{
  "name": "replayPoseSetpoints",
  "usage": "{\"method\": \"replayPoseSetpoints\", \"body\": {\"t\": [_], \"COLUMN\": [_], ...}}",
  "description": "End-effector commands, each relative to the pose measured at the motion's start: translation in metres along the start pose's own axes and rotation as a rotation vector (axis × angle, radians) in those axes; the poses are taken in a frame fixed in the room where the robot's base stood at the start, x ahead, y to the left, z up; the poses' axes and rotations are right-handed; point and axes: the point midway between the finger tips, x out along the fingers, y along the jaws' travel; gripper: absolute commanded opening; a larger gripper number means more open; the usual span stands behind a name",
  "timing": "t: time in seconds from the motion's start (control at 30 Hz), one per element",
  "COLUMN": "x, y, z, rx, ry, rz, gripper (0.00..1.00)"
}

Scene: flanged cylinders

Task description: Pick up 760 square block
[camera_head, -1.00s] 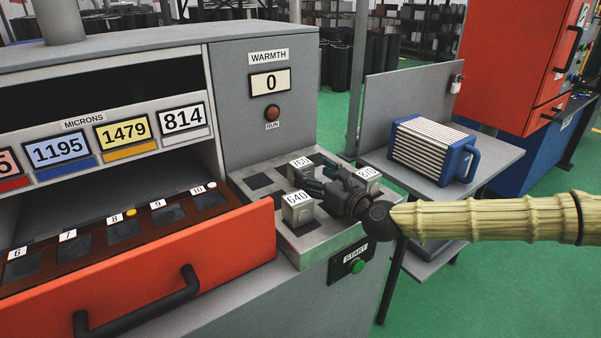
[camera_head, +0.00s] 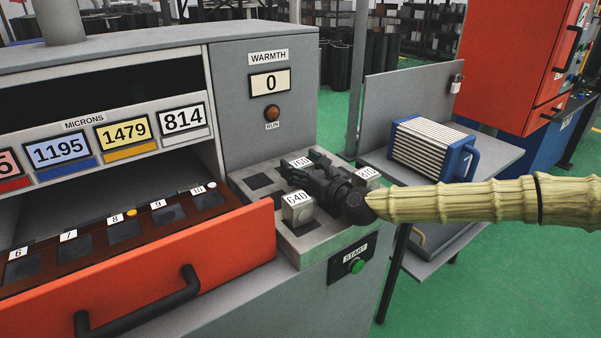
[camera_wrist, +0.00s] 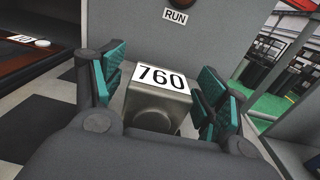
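The 760 square block (camera_wrist: 158,100) is a grey metal block with a white label on top. In the wrist view it sits between the two teal-padded fingers of my gripper (camera_wrist: 158,92), with a visible gap on each side. In the head view the 760 block (camera_head: 300,163) stands at the back of the grey tray, and my gripper (camera_head: 305,170) reaches in low from the right, covering much of it. The gripper is open.
The 640 block (camera_head: 297,208) stands in front of my gripper, and the 210 block (camera_head: 367,177) to its right. An open orange drawer (camera_head: 200,262) is at left. A blue ribbed case (camera_head: 432,148) sits on the side shelf.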

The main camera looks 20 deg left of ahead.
Motion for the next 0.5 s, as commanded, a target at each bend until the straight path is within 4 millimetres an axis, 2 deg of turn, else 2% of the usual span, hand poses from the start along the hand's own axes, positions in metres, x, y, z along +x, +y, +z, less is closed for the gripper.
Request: {"method": "replayPoseSetpoints", "body": {"t": [0.03,0.07,0.33,0.37,0.5], "x": [-0.0001,-0.0001,-0.0004,-0.0005,-0.0003], "y": [0.0,0.0,-0.0003,-0.0004,-0.0006], "z": [0.0,0.0,0.0,0.0,0.0017], "rx": [0.0,0.0,0.0,0.0,-0.001], "ry": [0.0,0.0,0.0,0.0,-0.002], "rz": [0.0,0.0,-0.001,-0.001,-0.001], "gripper": [0.61,0.56,0.07,0.03,0.03]}}
